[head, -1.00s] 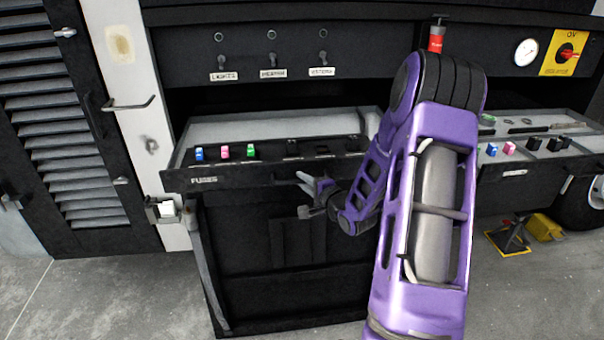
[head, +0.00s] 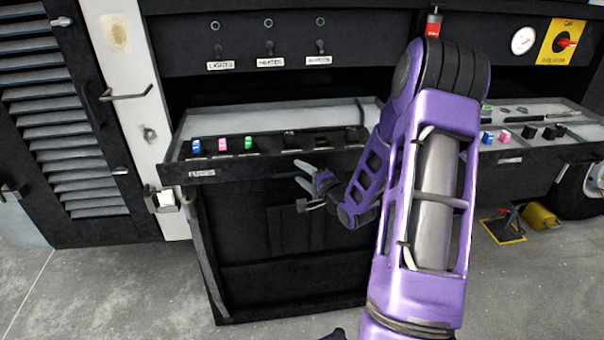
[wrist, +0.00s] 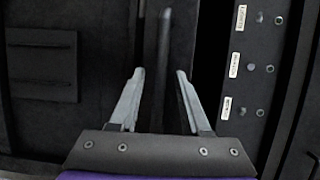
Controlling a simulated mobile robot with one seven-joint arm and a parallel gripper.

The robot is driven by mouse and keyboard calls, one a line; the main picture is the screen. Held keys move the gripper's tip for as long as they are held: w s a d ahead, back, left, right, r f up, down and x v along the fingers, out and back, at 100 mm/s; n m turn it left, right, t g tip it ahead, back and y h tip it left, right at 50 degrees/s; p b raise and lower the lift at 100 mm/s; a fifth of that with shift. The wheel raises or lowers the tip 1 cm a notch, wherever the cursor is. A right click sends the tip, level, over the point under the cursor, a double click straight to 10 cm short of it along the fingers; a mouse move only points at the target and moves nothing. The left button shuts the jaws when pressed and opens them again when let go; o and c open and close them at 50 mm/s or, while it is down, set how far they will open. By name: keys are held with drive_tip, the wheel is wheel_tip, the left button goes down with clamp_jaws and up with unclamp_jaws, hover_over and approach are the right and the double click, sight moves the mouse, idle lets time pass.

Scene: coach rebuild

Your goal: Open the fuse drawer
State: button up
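The fuse drawer (head: 256,170) is a dark drawer with a "FUSES" label on its front. It stands pulled out, its grey interior showing in the head view, with blue, pink and green fuses (head: 222,145) along its front strip. My gripper (head: 303,183) is just in front of the drawer front, near its middle. In the wrist view my gripper (wrist: 160,75) has its two grey fingers apart. A dark bar (wrist: 164,45), seemingly the drawer's handle, lies in line with the gap between them. I see no finger touching it.
A switch panel (head: 270,45) with labelled switches is above the drawer. Another open drawer (head: 520,155) is at right, beyond my arm. A louvred door (head: 50,110) is at left. A yellow jack or chock (head: 540,216) is on the floor at right. Floor at lower left is clear.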

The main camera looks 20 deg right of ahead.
drive_tip(key=p+v, duration=0.1)
drive_tip(key=v, duration=1.6)
drive_tip(key=shift+s+p, duration=0.25)
drive_tip(key=shift+p, duration=0.05)
drive_tip(key=shift+w, duration=0.1)
